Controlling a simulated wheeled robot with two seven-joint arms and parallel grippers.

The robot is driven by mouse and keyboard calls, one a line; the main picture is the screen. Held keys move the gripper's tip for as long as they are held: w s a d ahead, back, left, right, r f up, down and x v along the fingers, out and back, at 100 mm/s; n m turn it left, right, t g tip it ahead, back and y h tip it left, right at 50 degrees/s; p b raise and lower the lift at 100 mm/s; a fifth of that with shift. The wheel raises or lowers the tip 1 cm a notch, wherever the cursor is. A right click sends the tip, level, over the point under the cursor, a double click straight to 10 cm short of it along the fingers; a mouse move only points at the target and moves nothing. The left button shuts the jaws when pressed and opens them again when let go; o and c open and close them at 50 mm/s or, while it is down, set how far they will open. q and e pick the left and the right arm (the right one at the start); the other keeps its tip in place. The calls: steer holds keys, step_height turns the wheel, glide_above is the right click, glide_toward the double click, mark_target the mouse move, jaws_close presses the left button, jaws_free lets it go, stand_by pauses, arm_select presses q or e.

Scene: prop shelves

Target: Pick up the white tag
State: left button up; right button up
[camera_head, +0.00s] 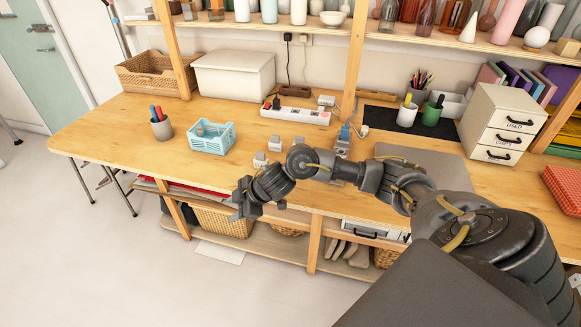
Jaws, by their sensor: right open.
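I cannot make out a white tag for certain. Several small white and grey pieces lie on the wooden tabletop behind my right arm, among them a left piece (260,159) and a middle piece (274,141); they are too small to identify. My right gripper (238,201) is open and appears empty. It shows in front of the table's front edge, left of and lower in the picture than these pieces. My right forearm crosses in front of part of the tabletop and may hide small things. My left gripper is not in view.
A blue basket (211,138) and a pen cup (161,127) stand on the left of the table (110,128). A power strip (295,114), white box (234,75) and drawer unit (502,122) stand farther back. Shelf posts rise from the table. The left tabletop is mostly clear.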

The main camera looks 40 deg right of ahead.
steer(key=d+r+m, duration=0.1)
steer(key=d+r, duration=0.1)
steer(key=d, duration=0.3)
steer(key=w+d+r+g+h, duration=0.1)
steer(key=d+r, duration=0.2)
steer(key=d, duration=0.3)
steer(key=d+r+m+g+h, duration=0.1)
steer(key=d+r, duration=0.2)
steer(key=d, duration=0.2)
steer(key=shift+w+d+r+m, duration=0.15)
steer(key=shift+w+r+m, duration=0.05)
steer(key=shift+w+m, duration=0.1)
steer(key=s+d+r+m+g, duration=0.1)
steer(key=s+d+r+m, duration=0.25)
steer(key=d+r, duration=0.4)
steer(key=shift+s+d+f+p+x, duration=0.15)
steer(key=shift+d+x, duration=0.15)
steer(key=shift+x, duration=1.75)
steer(key=shift+s+d+f+p+x, duration=0.1)
steer(key=shift+d+x, duration=0.25)
steer(key=shift+x, duration=1.65)
steer(key=shift+d+f+p+x, duration=0.15)
steer(key=shift+d+x, duration=0.15)
steer(key=shift+x, duration=1.75)
steer(key=shift+r, duration=0.1)
jaws_close()
